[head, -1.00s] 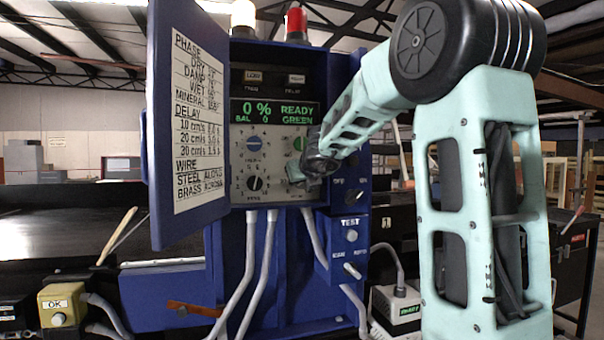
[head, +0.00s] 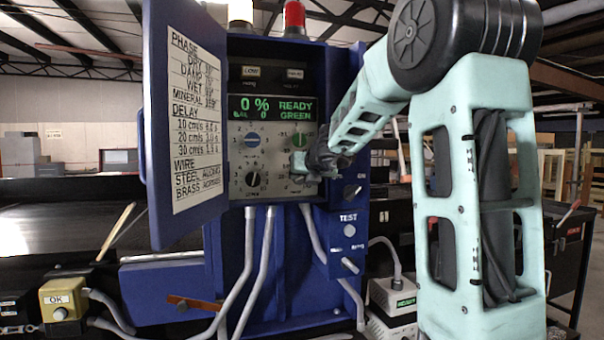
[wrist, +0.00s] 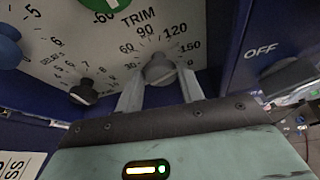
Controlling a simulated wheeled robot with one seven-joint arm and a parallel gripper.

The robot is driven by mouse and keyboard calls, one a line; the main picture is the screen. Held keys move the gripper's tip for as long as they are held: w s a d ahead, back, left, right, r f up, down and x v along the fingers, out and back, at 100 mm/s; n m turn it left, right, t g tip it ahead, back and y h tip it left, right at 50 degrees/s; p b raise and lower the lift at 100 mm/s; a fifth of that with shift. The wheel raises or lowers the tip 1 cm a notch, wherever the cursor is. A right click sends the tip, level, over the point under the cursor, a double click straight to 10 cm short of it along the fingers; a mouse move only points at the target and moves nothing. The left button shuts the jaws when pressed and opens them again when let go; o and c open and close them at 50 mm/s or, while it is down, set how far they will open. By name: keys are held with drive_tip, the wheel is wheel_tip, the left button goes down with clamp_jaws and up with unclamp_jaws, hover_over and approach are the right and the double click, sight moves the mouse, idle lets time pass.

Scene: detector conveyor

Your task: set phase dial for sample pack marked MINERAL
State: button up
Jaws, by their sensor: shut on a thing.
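My gripper (wrist: 160,84) is shut on a grey knob (wrist: 159,68) at the lower right of the detector's control panel (head: 232,205). The wrist view shows one finger on each side of the knob, with a scale around it reading from 30 to 150. The knob's pointer and name label cannot be made out. In the head view my gripper (head: 301,168) covers this knob. The open door on the left carries a white chart (head: 195,120) with a PHASE list that includes MINERAL; its values are too blurred to read surely.
A blue knob (head: 252,140), a green knob (head: 300,141) marked TRIM and a black knob (head: 253,179) share the panel. The display (head: 268,109) reads 0 %, READY, GREEN. An OFF switch (wrist: 285,77) stands close on the right. The blue door (head: 157,150) stands open.

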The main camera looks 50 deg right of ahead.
drive_tip(key=m+t+y, duration=0.1)
drive_tip(key=m, duration=0.1)
drive_tip(key=m+y, duration=0.1)
drive_tip(key=m, duration=0.1)
drive_tip(key=shift+s+d+f+t+p, duration=0.15)
drive_tip(key=shift+d+f+t+p, duration=0.05)
drive_tip(key=shift+f+t+p, duration=0.2)
idle(0.5)
drive_tip(key=o, duration=1)
drive_tip(key=shift+r, duration=0.1)
drive_tip(key=shift+r, duration=0.15)
drive_tip(key=p+v, duration=0.7)
drive_tip(key=v, duration=1)
drive_tip(key=shift+s+d+p, duration=0.15)
drive_tip(key=shift+s+p, duration=0.1)
drive_tip(key=shift+p, duration=0.15)
